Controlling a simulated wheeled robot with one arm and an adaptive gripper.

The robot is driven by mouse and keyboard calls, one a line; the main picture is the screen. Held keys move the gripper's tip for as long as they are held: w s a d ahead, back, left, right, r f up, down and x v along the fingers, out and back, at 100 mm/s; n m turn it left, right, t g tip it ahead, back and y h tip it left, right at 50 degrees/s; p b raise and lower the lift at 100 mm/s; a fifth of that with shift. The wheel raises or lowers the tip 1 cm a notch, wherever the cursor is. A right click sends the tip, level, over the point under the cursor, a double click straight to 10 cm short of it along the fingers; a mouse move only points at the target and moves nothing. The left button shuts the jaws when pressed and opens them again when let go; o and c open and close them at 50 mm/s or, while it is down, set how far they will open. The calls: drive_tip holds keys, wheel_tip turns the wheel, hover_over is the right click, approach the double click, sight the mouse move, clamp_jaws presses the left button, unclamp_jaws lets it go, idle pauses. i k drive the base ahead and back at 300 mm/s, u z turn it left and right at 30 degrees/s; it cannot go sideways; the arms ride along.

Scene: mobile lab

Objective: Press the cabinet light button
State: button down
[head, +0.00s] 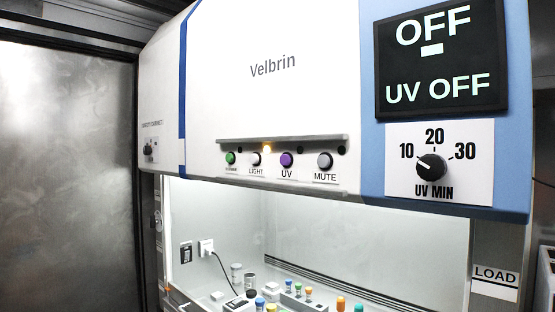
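The cabinet (220,60) is a white and blue unit marked "Velbrin". The light button (256,159) is a small round button above the label "LIGHT" on the front panel. It sits between a green button (231,158) on the left and a purple UV button (287,160) on the right. A grey mute button (325,161) is further right. A small amber glow (266,149) shows just above and right of the light button. My gripper is not in view.
A ledge (300,139) juts out above the buttons. A display (440,60) reads "OFF" and "UV OFF", with a black UV timer knob (431,167) below. Bottles and racks stand inside the bright work space. A metal door panel (65,180) is at left.

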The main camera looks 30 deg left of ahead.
sight(254, 158)
drive_tip(key=z, duration=0.05)
drive_tip(key=i, duration=0.4)
drive_tip(key=u, duration=3.65)
